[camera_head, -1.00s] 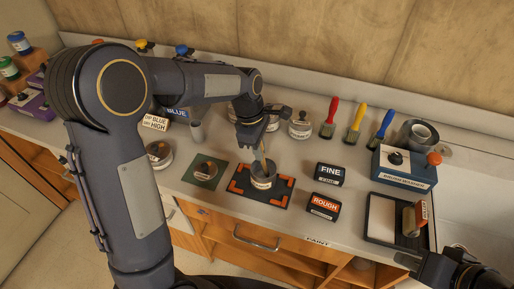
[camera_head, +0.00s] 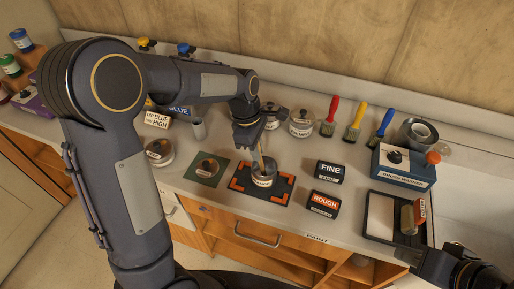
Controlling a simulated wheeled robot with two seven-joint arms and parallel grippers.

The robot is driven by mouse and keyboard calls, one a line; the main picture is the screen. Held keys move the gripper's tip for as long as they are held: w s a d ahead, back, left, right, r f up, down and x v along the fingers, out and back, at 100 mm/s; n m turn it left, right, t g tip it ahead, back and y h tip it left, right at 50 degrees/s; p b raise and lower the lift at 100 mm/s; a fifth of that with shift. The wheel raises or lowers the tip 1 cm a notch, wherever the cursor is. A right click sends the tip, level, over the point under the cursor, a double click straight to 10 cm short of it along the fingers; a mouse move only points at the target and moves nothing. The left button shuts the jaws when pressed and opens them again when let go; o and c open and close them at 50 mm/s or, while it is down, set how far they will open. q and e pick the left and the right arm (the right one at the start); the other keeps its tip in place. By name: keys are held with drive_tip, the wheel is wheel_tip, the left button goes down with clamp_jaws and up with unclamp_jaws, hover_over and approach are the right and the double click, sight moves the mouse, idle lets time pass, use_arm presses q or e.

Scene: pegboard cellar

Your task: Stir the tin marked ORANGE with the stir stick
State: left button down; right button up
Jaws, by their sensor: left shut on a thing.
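An open tin (camera_head: 263,180) with a pale label stands on a black mat (camera_head: 280,194) with orange corner marks. Its lettering is too small to read. My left gripper (camera_head: 252,146) is just above the tin, shut on the stir stick (camera_head: 261,158). The stick points down and its lower end is inside the tin, hidden by the wall. My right gripper (camera_head: 406,256) is at the lower right near the counter's front edge, apart from the tin. Its jaws are too unclear to judge.
A FINE block (camera_head: 330,172) and a ROUGH block (camera_head: 323,204) stand right of the mat. A green mat (camera_head: 207,180) with a lid is to its left. Jars and several brushes line the back. A paint tray (camera_head: 381,217) and blue box (camera_head: 403,170) are at right.

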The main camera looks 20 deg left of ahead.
use_arm(q)
drive_tip(key=shift+a+r+p, duration=0.25)
drive_tip(key=shift+r+p, duration=0.8)
drive_tip(key=shift+r, duration=0.25)
drive_tip(key=shift+a+r+p, duration=0.25)
drive_tip(key=shift+r+p, duration=0.75)
drive_tip(key=shift+r, duration=0.25)
drive_tip(key=shift+a+r+p, duration=0.2)
drive_tip(key=shift+r+p, duration=0.1)
drive_tip(key=shift+r, duration=0.7)
drive_tip(key=shift+r, duration=2.55)
